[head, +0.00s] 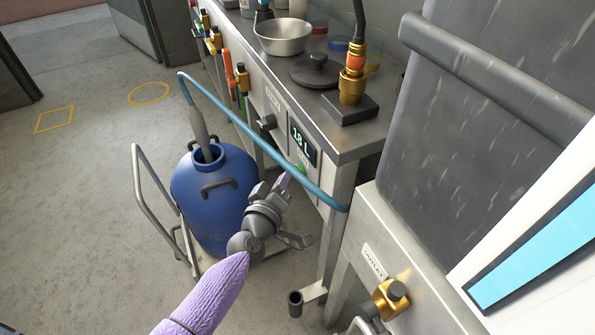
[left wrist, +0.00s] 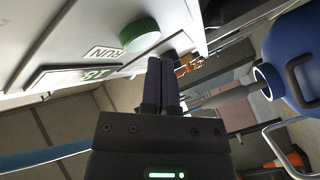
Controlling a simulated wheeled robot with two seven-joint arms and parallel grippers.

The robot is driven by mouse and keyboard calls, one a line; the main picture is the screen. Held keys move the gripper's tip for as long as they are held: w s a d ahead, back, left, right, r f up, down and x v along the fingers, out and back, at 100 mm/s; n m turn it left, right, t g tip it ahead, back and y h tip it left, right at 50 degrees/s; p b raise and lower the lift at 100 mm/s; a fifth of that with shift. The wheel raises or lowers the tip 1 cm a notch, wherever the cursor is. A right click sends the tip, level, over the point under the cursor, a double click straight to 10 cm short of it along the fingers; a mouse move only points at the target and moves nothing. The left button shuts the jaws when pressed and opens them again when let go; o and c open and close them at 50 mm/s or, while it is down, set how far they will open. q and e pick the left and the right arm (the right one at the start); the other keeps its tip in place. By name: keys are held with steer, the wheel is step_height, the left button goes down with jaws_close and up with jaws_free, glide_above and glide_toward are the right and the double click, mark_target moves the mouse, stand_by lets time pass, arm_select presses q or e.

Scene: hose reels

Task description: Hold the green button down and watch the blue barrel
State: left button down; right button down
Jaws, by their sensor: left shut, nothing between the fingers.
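The green button (head: 301,168) sits on the front panel of the steel bench, just below a lit display (head: 302,142) that seems to read 18 L. The button also shows in the left wrist view (left wrist: 140,34), beside a RUN label. My left gripper (head: 284,182) is shut and empty, its tips close in front of the panel near the button. In the left wrist view the fingertips (left wrist: 161,62) look apart from the button. The blue barrel (head: 212,222) stands upright on a wheeled cart, with a hose nozzle (head: 199,128) in its open neck. Its liquid level is hidden.
A blue hose (head: 250,130) arches from the nozzle past the panel, close to my left gripper. A brass outlet valve (head: 391,294) is at the lower right. A steel bowl (head: 283,36) stands on the bench. The floor to the left is clear.

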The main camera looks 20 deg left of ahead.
arm_select(q)
steer(key=shift+w+d, duration=0.3)
steer(key=shift+w+d, duration=0.35)
steer(key=shift+w, duration=0.05)
stand_by(1.6)
steer(key=shift+s+a, duration=0.65)
steer(key=shift+s, duration=0.05)
steer(key=s+a, duration=0.3)
steer(key=shift+s+a, duration=0.15)
steer(key=shift+s, duration=0.25)
stand_by(0.3)
